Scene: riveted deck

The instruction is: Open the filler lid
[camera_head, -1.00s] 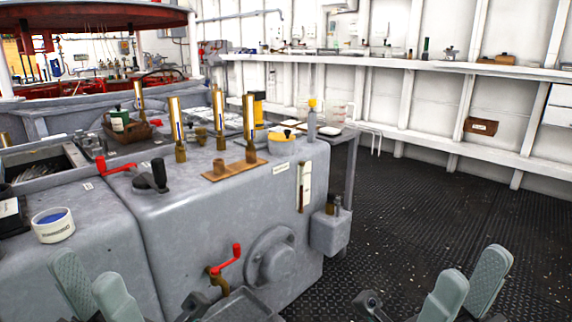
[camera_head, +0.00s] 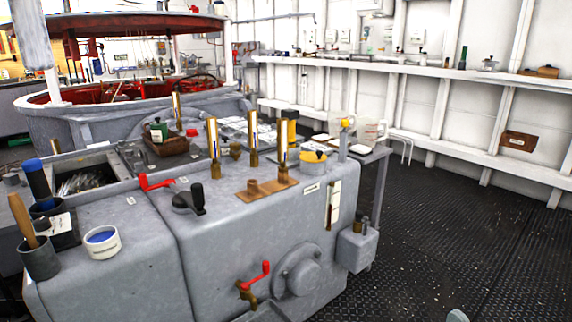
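A grey machine housing (camera_head: 250,235) fills the middle of the view. On its top is a black round fitting with an upright knob and a side handle (camera_head: 188,200). I cannot tell which of these is the filler lid; the small labels are unreadable. Of my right gripper only a pale grey-green tip (camera_head: 457,316) shows at the bottom edge, well right of the housing, so its opening is hidden. My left gripper is out of view.
Brass upright tubes (camera_head: 214,140) rise from the top. A white tub (camera_head: 102,242) and a dark cup (camera_head: 40,258) sit at left. The black riveted floor (camera_head: 450,245) at right is clear.

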